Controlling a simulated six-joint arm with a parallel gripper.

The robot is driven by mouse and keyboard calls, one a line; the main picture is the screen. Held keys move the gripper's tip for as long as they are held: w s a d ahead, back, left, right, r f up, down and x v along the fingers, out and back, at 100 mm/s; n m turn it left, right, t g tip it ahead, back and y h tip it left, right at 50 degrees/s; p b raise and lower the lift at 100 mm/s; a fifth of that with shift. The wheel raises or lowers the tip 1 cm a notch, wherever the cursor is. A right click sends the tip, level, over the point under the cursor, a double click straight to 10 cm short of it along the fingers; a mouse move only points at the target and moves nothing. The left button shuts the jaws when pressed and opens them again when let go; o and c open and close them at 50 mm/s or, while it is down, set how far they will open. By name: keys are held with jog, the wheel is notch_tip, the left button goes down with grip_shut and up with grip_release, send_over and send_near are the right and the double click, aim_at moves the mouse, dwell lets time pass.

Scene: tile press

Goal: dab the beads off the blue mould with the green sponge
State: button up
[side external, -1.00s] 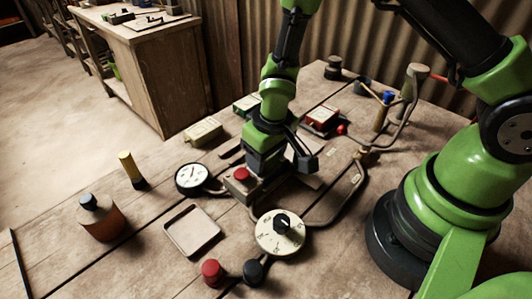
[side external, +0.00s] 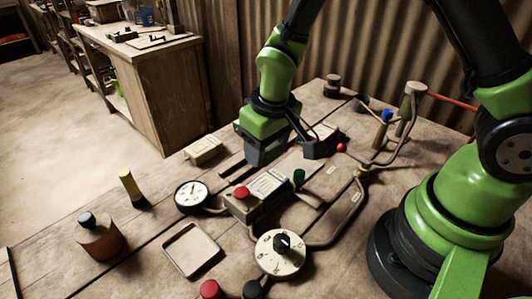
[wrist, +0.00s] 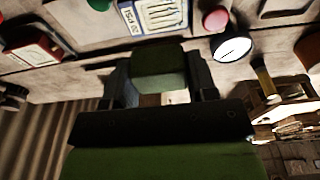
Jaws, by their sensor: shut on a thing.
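My gripper (side external: 264,150) hangs above the table behind the control box in the side view. In the wrist view my gripper (wrist: 160,82) is shut on a dark green block, which looks like the green sponge (wrist: 158,62). The sponge cannot be made out in the side view, where the gripper's body hides it. I cannot pick out a blue mould or its beads in either view. A red mould (wrist: 32,52) with a white label lies to the left in the wrist view; in the side view it is partly hidden behind the gripper.
The control box (side external: 265,188) has a red button and stands in front of the gripper. A round gauge (side external: 192,196), a cream mould (side external: 203,150), an empty tray (side external: 191,249) and a dial (side external: 280,254) stand around it. Bent pipes (side external: 352,205) run at the right.

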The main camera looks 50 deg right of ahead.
aim_at(261, 184)
dwell(0.4)
jog(key=shift+a+f, duration=0.15)
jog(key=shift+f, duration=0.8)
jog(key=shift+a+f, duration=0.2)
jog(key=shift+f, duration=0.8)
jog(key=shift+a+f, duration=0.15)
jog(key=shift+f, duration=0.8)
jog(key=shift+f, duration=0.2)
jog(key=shift+r, duration=3.55)
